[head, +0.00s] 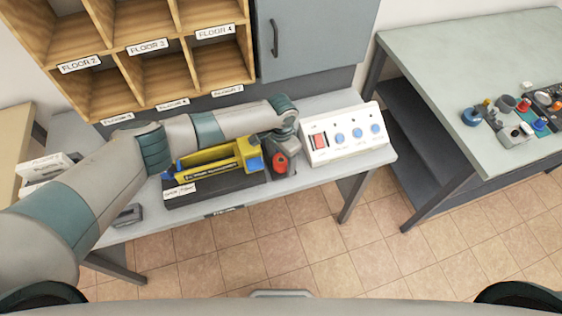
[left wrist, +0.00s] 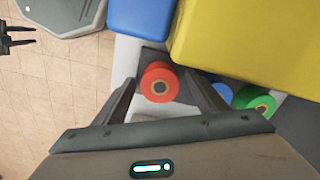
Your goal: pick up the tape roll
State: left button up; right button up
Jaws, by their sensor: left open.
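The tape roll, red with a dark centre, sits at the right end of the black base on the bench in the head view (head: 281,163). In the left wrist view the red tape roll (left wrist: 160,84) lies between the two fingers. My left gripper (left wrist: 164,96) is open, with a finger on each side of the roll; I cannot tell whether they touch it. In the head view my left gripper (head: 284,146) hangs over the roll and partly hides that area. My right gripper is not clearly shown.
A yellow tool with a blue end (head: 210,163) stands close beside the roll. A white switch panel (head: 341,135) is to the right. The left wrist view shows a green roll (left wrist: 262,104) nearby. Wooden pigeonholes (head: 160,70) rise behind. A second table (head: 455,55) holds small parts.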

aim_at(281, 160)
pick_arm(q)
jog(key=c, duration=1.1)
jog(key=shift+c, duration=0.2)
jog(key=shift+r, duration=0.1)
jog(key=shift+r, duration=0.35)
notch_tip(281, 160, up, 3)
jog(key=shift+r+b, duration=0.1)
jog(key=shift+b, duration=0.9)
jog(key=s+d+r+b, duration=0.3)
jog(key=d+r, duration=0.4)
jog(key=d, duration=0.4)
jog(key=shift+s+b, duration=0.2)
jog(key=shift+b, duration=0.35)
